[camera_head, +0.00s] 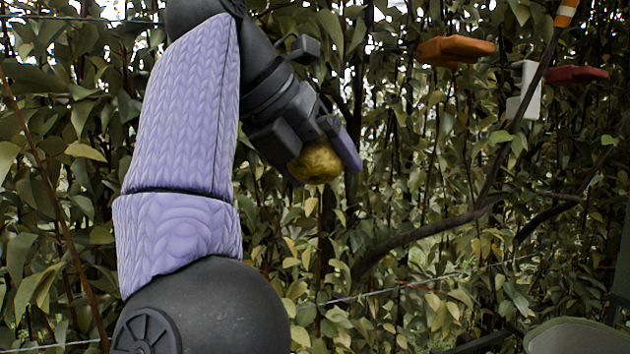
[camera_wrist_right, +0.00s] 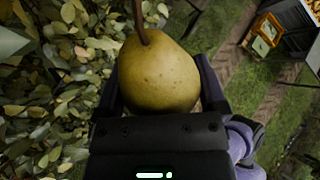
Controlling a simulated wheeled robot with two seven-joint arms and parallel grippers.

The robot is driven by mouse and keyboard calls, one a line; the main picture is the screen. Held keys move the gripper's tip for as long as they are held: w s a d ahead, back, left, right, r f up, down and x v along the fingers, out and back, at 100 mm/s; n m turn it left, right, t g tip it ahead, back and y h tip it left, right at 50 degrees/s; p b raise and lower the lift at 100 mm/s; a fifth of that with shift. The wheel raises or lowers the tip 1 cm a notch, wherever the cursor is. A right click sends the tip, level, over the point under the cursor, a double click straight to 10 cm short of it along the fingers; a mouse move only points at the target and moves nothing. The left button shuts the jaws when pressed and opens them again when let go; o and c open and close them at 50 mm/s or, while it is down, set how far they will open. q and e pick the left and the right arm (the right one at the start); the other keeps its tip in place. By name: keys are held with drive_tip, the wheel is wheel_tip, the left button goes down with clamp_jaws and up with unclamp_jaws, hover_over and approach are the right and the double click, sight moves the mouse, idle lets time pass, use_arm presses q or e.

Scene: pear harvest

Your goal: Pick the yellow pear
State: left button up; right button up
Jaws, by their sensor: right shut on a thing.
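The yellow pear (camera_head: 316,163) is held at the end of my right arm in the head view, in front of the leaf wall. My right gripper (camera_head: 325,150) is shut on it, with a finger on each side. In the right wrist view the pear (camera_wrist_right: 158,78) sits between the two fingers of the right gripper (camera_wrist_right: 160,92), its brown stem pointing up the picture. The stem's end runs out of that view, so I cannot tell whether it hangs from anything. My left gripper is not in view.
Dense foliage (camera_head: 400,180) fills the background, with a thick branch (camera_head: 420,232) at the right. An orange block (camera_head: 455,50), a white piece (camera_head: 525,90) and a red block (camera_head: 577,75) are at upper right. The wrist view shows grass (camera_wrist_right: 225,45) and a crate (camera_wrist_right: 268,35).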

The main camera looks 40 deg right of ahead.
drive_tip(key=shift+s+a+r+b, duration=0.1)
drive_tip(key=shift+s+b, duration=0.05)
drive_tip(key=shift+b, duration=0.35)
drive_tip(key=shift+s+a+r+n+g+y+p, duration=0.2)
drive_tip(key=shift+r+n+g+y+p, duration=0.1)
drive_tip(key=shift+r+g+y, duration=0.1)
drive_tip(key=shift+s, duration=0.2)
idle(0.3)
